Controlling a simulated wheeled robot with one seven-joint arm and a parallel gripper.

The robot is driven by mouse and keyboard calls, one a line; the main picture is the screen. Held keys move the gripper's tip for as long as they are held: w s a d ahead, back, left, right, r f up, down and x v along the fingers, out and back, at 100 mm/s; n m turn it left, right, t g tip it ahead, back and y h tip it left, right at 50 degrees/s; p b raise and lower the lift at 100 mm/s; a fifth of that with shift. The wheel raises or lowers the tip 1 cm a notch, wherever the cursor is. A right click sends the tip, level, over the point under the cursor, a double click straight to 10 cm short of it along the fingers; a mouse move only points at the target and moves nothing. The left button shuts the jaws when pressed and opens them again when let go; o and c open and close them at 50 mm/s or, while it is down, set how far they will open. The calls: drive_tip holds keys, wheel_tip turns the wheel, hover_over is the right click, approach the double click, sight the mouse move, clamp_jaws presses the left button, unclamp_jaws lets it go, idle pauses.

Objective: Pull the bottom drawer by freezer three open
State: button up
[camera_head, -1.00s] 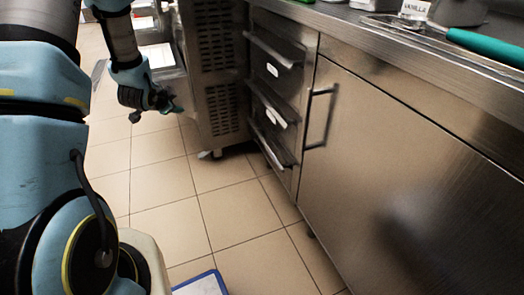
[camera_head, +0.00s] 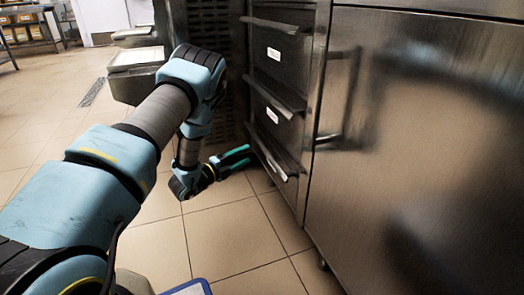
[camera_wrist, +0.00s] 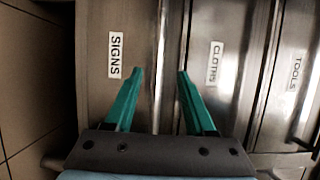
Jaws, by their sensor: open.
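The drawer stack stands at the right of the head view, and its lowest visible handle (camera_head: 277,166) is near the floor. In the wrist view the bottom drawer front (camera_wrist: 95,95), labelled SIGNS, lies at the left, on the floor side. Its long metal handle (camera_wrist: 160,40) runs up the picture. My gripper (camera_head: 247,156) is open, with teal fingers pointing at the stack; it also shows in the wrist view (camera_wrist: 160,72). The fingertips appear one on each side of the handle. Contact cannot be told. The drawer looks shut.
The CLOTHS drawer (camera_wrist: 218,75) and TOOLS drawer (camera_wrist: 293,75) are above it. A steel cabinet door (camera_head: 420,130) with a bar handle (camera_head: 345,100) is at the right. A vented machine panel (camera_head: 205,25) stands behind my arm. The tiled floor (camera_head: 235,230) before the drawers is clear.

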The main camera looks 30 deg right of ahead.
sight(261, 147)
drive_tip(key=b+x, duration=0.3)
drive_tip(key=x, duration=0.6)
drive_tip(key=shift+w+d, duration=0.1)
drive_tip(key=shift+w, duration=0.05)
clamp_jaws()
idle(1.1)
